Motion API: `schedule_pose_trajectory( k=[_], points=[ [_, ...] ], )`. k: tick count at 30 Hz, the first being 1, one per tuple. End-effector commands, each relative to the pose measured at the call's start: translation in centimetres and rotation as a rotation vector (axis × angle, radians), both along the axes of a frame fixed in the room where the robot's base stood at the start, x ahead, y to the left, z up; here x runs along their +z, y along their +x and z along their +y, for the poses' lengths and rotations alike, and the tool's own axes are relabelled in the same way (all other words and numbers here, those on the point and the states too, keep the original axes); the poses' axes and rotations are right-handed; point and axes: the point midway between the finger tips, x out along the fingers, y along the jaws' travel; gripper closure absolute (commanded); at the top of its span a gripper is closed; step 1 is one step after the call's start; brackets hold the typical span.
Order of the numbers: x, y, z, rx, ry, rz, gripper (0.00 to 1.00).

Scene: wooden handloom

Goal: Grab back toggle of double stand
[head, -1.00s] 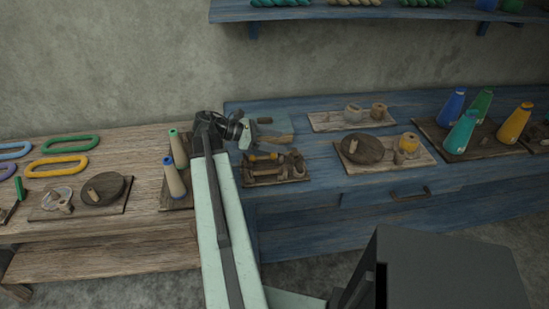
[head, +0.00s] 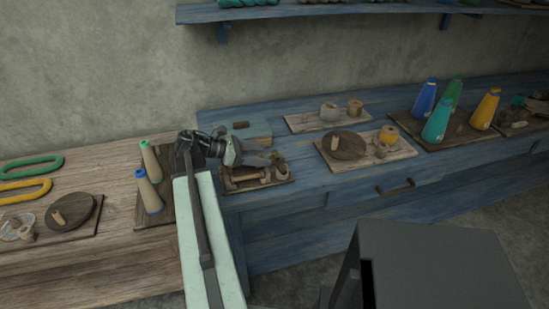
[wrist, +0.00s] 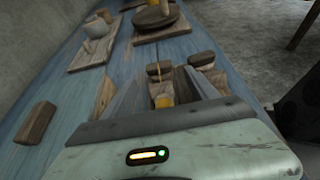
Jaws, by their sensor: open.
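The double stand (head: 288,180) is a small dark wooden base on the blue bench, with wooden parts standing on it. In the wrist view its two rounded wooden toggles show beyond my fingers: the back toggle (wrist: 159,68) on the wall side and the front toggle (wrist: 202,58) to its right. A yellow thread or bobbin (wrist: 163,101) shows between the fingers. My gripper (head: 262,159) is over the stand, pointing right along the bench. In the wrist view its jaws (wrist: 162,86) are open and empty, apart from the toggles. My fingers hide part of the stand.
Cones (head: 436,125) stand further right. More cones (head: 149,192) stand left of my arm.

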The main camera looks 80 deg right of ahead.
Motion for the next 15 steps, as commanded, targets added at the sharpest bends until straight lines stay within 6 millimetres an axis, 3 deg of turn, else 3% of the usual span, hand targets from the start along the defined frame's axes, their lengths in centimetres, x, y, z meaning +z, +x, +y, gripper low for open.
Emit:
schedule_pose_trajectory(
  k=[5, 11, 12, 15],
  points=[
    [-1.6, -2.6, -1.1, -0.001, 0.000, -0.001, 0.33],
    [-1.5, -3.0, -1.3, -0.001, 0.001, -0.003, 0.33],
    [-1.5, -3.0, -1.3, -0.001, 0.001, -0.003, 0.36],
    [-1.6, -2.9, -1.3, -0.001, 0.002, -0.003, 0.63]
  ],
)
